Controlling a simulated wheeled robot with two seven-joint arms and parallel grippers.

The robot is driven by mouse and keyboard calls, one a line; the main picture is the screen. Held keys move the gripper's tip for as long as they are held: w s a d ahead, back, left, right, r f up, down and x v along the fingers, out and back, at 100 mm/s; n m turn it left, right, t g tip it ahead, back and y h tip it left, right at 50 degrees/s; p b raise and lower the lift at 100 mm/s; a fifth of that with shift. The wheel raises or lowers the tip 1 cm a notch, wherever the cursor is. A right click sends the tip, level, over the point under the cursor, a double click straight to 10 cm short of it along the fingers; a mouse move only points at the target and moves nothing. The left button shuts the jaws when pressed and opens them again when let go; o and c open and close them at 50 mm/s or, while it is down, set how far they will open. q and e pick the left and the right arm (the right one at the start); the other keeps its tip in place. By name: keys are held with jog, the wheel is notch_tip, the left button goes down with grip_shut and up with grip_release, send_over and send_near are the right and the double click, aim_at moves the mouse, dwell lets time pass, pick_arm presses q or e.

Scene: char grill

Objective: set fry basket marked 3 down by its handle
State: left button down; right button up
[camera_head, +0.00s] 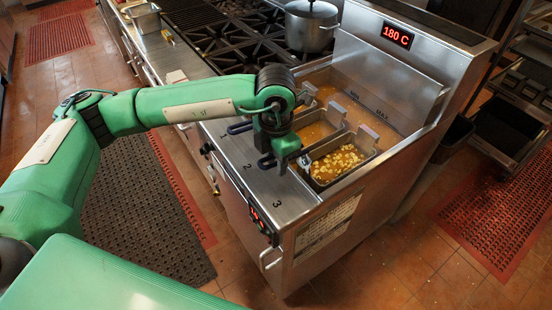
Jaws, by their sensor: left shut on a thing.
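The fry basket marked 3 (364,154) is the metal basket with pale yellow pieces in it, at the front end of the fryer vat. It sits low in the vat, and I cannot tell whether it rests on anything. My left gripper (279,162) is shut on its handle, over the front ledge between the printed 2 and 3. My right gripper is not in view.
Another basket (318,131) sits beside it in the brown oil, its dark handle close to my wrist. The fryer's back panel (385,85) rises behind, with a 180 C display (397,36). A pot (311,25) stands on the stove. The front ledge (290,200) near the 3 is clear.

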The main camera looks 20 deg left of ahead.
pick_arm(q)
jog(key=shift+f, duration=0.15)
jog(key=c, duration=1)
grip_release()
jog(key=shift+o, duration=0.2)
